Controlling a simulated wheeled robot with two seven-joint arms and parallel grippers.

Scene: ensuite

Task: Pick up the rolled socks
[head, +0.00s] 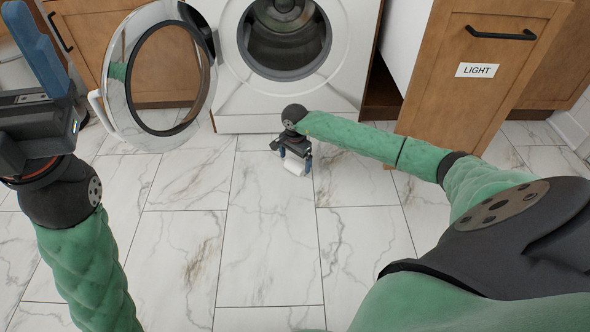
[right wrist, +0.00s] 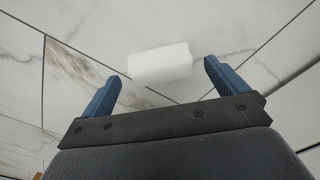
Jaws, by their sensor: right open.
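The rolled socks (head: 277,188) are a small white roll on the marble floor in front of the washing machine. In the right wrist view the white roll (right wrist: 160,63) lies crosswise at the level of the fingertips, with gaps at both sides. My right gripper (head: 290,170) reaches down at the roll and partly hides it in the head view. Its two blue fingers (right wrist: 162,72) are open and spread wider than the roll. My left gripper (head: 38,50) is raised at the left edge, far from the socks; only one blue finger shows clearly.
The washing machine (head: 230,97) stands behind the socks, its round glass door (head: 204,75) swung open to the left. A wooden cabinet front labelled LIGHT (head: 435,105) is pulled out at the right, near my right arm. The marble floor (head: 265,255) in front is clear.

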